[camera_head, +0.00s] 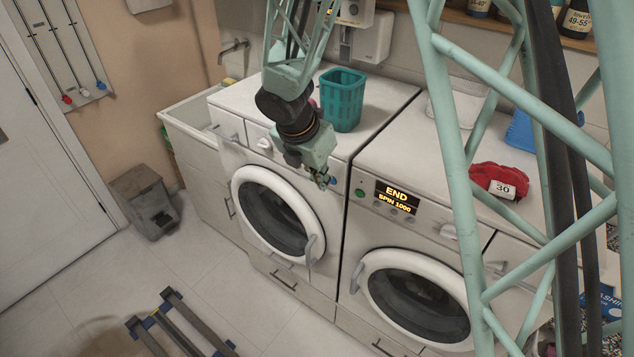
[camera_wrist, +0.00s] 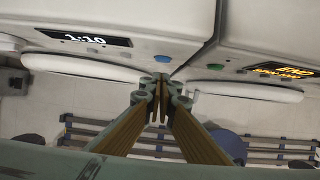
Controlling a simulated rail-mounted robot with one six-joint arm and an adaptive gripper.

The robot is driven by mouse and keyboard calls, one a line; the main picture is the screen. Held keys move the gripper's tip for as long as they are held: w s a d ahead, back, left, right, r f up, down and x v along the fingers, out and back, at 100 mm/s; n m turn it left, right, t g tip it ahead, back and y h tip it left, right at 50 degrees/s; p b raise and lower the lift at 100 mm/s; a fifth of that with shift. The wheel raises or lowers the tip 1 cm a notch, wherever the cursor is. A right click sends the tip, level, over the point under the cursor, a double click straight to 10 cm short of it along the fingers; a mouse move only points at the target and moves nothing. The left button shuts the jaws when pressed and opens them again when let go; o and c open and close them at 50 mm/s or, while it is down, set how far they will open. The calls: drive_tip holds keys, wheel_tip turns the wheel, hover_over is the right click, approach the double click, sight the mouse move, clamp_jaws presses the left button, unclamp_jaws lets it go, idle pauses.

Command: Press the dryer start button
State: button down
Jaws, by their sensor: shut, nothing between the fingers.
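The left machine (camera_head: 240,128) is white with a round door. The blue button also shows in the head view (camera_head: 333,181), right beside my fingertips. My gripper (camera_head: 324,182) is shut and empty in front of this panel. In the wrist view my gripper's fingertips (camera_wrist: 161,79) appear just below the blue button. I cannot tell whether they touch it.
The right machine (camera_head: 415,160) shows "END SPIN 1000" (camera_head: 396,198) and has a green button (camera_head: 360,192) close to the gap between the machines. A teal basket (camera_head: 342,98) stands on top of the left machine. A red cloth item (camera_head: 499,180) lies on the right machine.

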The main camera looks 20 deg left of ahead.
drive_tip(key=shift+w+d, duration=0.2)
drive_tip(key=shift+w, duration=0.3)
drive_tip(key=shift+w+d, duration=0.2)
drive_tip(key=shift+w, duration=0.3)
drive_tip(key=shift+w, duration=0.15)
